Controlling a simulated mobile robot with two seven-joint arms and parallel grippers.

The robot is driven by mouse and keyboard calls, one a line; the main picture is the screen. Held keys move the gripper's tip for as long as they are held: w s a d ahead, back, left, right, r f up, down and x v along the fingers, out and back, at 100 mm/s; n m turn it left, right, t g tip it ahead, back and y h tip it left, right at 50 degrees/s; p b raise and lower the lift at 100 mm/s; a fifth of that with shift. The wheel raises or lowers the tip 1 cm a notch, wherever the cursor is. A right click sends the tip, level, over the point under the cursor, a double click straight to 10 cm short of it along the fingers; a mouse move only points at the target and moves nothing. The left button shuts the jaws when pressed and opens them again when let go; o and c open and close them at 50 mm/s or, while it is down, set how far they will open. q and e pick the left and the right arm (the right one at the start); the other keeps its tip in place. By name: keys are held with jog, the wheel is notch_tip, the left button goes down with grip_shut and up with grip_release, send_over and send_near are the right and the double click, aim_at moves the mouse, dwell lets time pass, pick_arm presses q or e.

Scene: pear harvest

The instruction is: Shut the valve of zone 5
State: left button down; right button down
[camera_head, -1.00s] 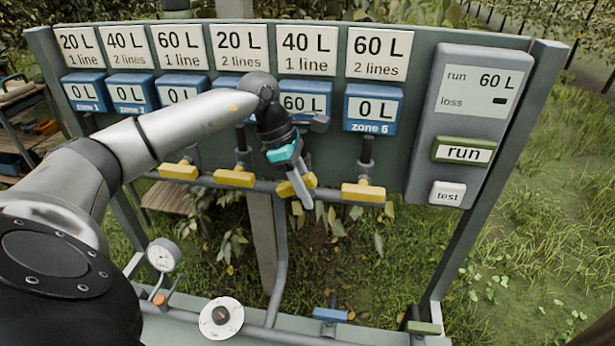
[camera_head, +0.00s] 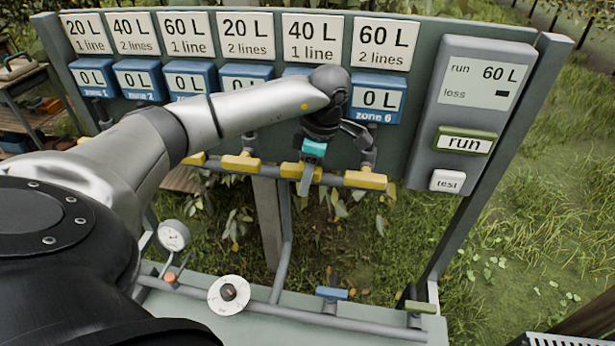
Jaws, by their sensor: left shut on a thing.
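The valve of zone 5 has a yellow handle (camera_head: 290,170) on the pipe below the blue zone 5 meter (camera_head: 295,71). The handle lies crosswise along the pipe, in line with the other yellow handles. My left gripper (camera_head: 307,180) points down over the handle and is shut on it, hiding its middle. My left wrist and arm cover most of the zone 5 meter, so its reading is hidden. My right gripper is not in view.
The zone 6 handle (camera_head: 365,180) is close on the right, the zone 4 handle (camera_head: 240,162) on the left. A panel with a run button (camera_head: 464,143) and a test button (camera_head: 447,181) stands at right. A gauge (camera_head: 173,236), white dial (camera_head: 229,294) and blue handle (camera_head: 331,293) are lower down.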

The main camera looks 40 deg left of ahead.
pick_arm(q)
jog(key=shift+a, duration=0.1)
jog(key=c, duration=0.6)
grip_release()
jog(key=shift+c, duration=0.2)
jog(key=r, duration=0.2)
jog(key=d+r, duration=0.1)
jog(key=r, duration=0.1)
jog(key=r+b, duration=0.1)
jog(key=r, duration=0.2)
jog(key=shift+w+d+r, duration=0.1)
jog(key=shift+w+d, duration=0.05)
jog(key=shift+w, duration=0.2)
notch_tip(320, 180, up, 8)
jog(key=d+p, duration=0.1)
jog(key=p, duration=0.1)
jog(key=shift+w, duration=0.25)
jog(key=shift+d, duration=0.1)
